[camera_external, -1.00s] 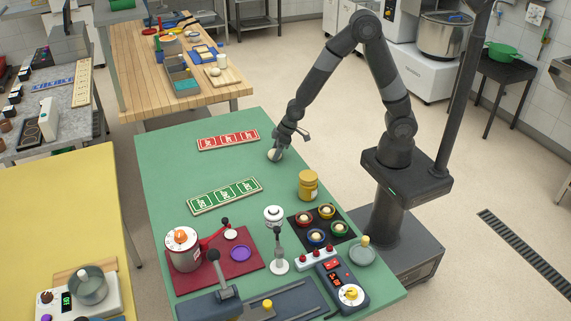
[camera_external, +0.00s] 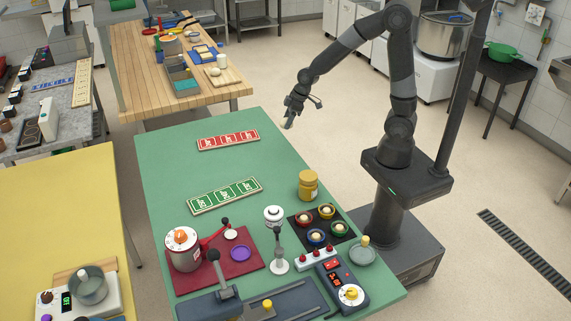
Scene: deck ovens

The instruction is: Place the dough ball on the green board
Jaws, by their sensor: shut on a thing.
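My gripper (camera_external: 289,121) is raised in the air near the far right edge of the green table. It is shut on the dough ball (camera_external: 288,124), of which only a small pale part shows below the fingers. The green board (camera_external: 225,196), with white-marked squares, lies flat on the table, nearer the camera and to the left of my gripper. No dough shows on it.
A red board (camera_external: 228,140) lies farther back on the green table (camera_external: 172,143). A yellow jar (camera_external: 308,185) stands at the right. A white-topped container (camera_external: 273,216), a tray of coloured cups (camera_external: 297,227) and a red mat (camera_external: 249,269) fill the near part.

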